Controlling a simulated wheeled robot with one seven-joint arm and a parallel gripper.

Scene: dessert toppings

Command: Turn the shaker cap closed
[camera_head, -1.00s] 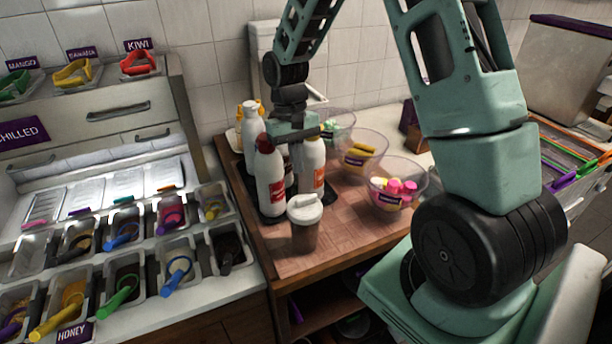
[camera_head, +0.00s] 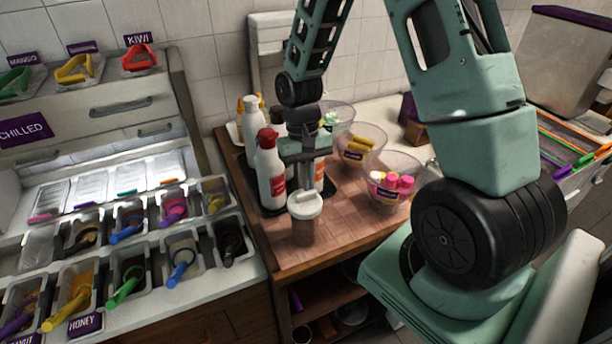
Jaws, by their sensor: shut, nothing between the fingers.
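The shaker (camera_head: 303,232) stands upright near the front of the wooden counter, with a brown body and a white cap (camera_head: 304,205). My gripper (camera_head: 304,188) points down just above and behind the cap, with its fingers shut and nothing held between them. From this angle I cannot tell whether the fingertips touch the cap. The cap's turned position is too small to tell.
Sauce bottles, one with a red cap (camera_head: 269,170), stand on a dark tray just behind and left of the shaker. Clear bowls, one with pink and yellow items (camera_head: 390,190), stand to the right. Topping bins (camera_head: 130,280) fill the left. The counter right of the shaker is clear.

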